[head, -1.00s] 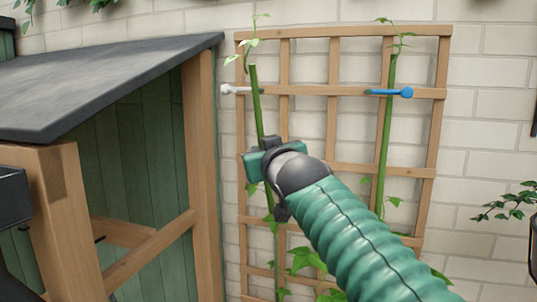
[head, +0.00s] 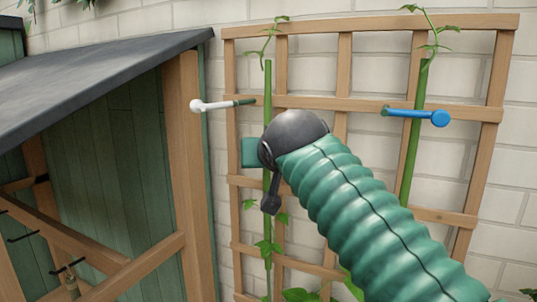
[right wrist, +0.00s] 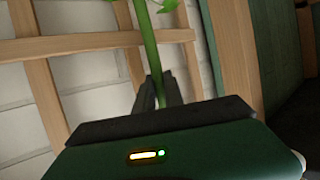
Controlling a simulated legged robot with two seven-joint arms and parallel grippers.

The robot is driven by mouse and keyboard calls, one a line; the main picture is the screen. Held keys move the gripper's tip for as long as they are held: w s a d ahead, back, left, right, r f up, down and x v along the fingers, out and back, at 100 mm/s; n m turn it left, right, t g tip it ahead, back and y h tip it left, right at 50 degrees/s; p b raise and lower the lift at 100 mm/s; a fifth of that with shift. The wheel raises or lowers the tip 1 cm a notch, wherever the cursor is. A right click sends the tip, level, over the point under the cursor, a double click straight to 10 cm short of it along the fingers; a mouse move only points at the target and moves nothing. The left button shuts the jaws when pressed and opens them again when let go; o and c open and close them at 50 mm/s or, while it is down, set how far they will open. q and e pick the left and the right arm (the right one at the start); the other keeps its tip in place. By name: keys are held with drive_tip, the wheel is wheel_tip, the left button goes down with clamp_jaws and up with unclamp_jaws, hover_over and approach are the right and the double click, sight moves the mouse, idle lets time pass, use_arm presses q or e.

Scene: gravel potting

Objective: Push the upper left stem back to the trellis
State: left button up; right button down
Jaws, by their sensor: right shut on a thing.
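The upper left stem (head: 268,90) is a green stalk with a leafy tip, standing nearly upright in front of the left part of the wooden trellis (head: 382,103). My right gripper (right wrist: 160,92) is shut on this stem, which passes between its fingers in the right wrist view (right wrist: 148,45). In the head view my right wrist hides the fingers and the gripped part. A white clip (head: 212,105) with a dark green end sticks out beside the stem at the trellis's left edge. I cannot tell whether the stem touches the trellis. My left gripper is not in view.
A second stem (head: 413,150) stands at the trellis's right side, with a blue clip (head: 430,117) across it. A green shed (head: 135,150) with a dark roof stands close on the left. A pale brick wall (head: 380,50) lies behind the trellis.

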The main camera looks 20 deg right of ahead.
drive_tip(key=c, duration=1.6)
unclamp_jaws()
drive_tip(key=shift+a+f, duration=0.1)
drive_tip(key=shift+f, duration=0.05)
drive_tip(key=shift+c, duration=0.2)
drive_tip(key=shift+o, duration=1)
drive_tip(key=shift+w, duration=0.2)
drive_tip(key=shift+d, duration=0.2)
drive_tip(key=shift+s, duration=0.1)
